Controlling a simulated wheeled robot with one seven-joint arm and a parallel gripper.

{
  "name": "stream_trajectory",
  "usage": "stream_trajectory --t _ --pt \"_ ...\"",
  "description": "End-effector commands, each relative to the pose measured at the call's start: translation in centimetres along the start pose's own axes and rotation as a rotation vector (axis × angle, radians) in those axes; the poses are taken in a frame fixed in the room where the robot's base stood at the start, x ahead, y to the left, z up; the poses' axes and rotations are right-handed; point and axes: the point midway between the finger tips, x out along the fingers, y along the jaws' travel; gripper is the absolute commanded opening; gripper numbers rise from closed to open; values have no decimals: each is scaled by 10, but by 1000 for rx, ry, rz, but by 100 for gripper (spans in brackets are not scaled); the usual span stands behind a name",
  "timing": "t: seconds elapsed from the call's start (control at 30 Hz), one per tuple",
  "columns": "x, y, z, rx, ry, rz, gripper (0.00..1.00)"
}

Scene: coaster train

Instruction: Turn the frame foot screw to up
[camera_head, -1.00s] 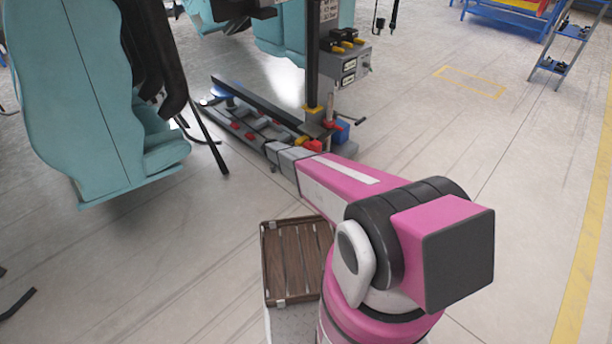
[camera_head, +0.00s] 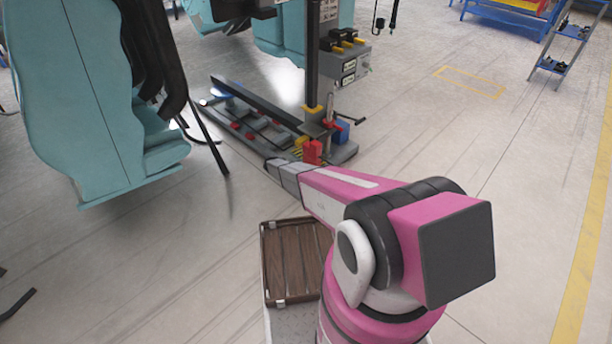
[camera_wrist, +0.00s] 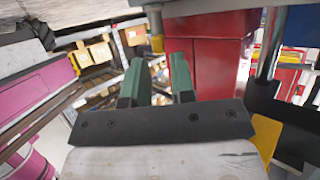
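My gripper (camera_wrist: 158,82) shows in the wrist view as two green fingers on a dark bar. The fingers are apart, with nothing seen between them. A red block-like part (camera_wrist: 208,65) stands just beyond the right finger; I cannot tell whether they touch. A metal rod (camera_wrist: 271,42) stands upright at the right. I cannot clearly identify the foot screw. In the head view, the low grey machine frame (camera_head: 232,88) lies beyond my arm, with a red part (camera_head: 312,152) at its near end. My gripper is not clearly visible there.
A control box (camera_head: 347,64) sits on the dark column. A T-shaped bar (camera_head: 350,118) sticks out to the right. A teal seat (camera_head: 75,90) hangs at left. A wooden-slatted tray (camera_head: 272,297) is near my base.

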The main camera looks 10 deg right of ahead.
Motion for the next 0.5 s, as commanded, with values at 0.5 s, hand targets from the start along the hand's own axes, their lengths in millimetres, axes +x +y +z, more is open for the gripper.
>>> stream_trajectory --t 0.5 --pt "38 0 0 0 -1 0 23"
